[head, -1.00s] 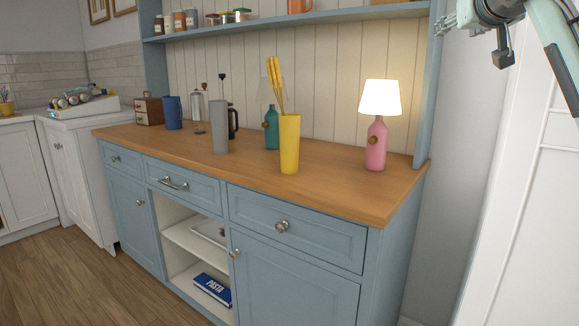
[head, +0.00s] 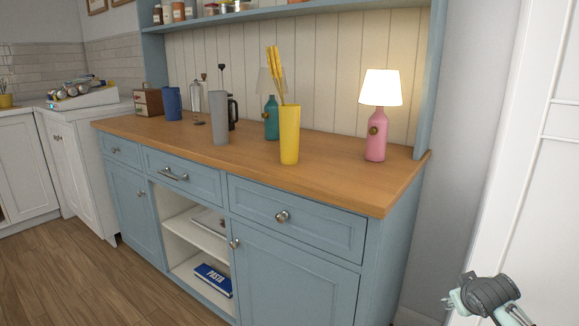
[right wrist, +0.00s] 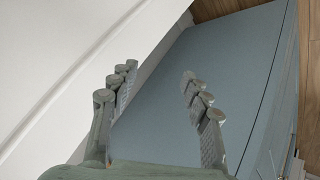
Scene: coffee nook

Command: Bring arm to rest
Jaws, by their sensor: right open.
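My right gripper (right wrist: 156,78) is open and empty in the right wrist view. Its two jointed grey-green fingers stand apart in front of the plain blue side of the cabinet (right wrist: 215,75), with nothing between them. In the head view, part of my right arm's end shows low at the bottom right corner, right of the cabinet and below its wooden top (head: 340,180). The fingers cannot be made out clearly there. My left gripper is in neither view.
A white panelled surface (head: 545,180) stands at the right. Floor (head: 70,275) is clear at the left.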

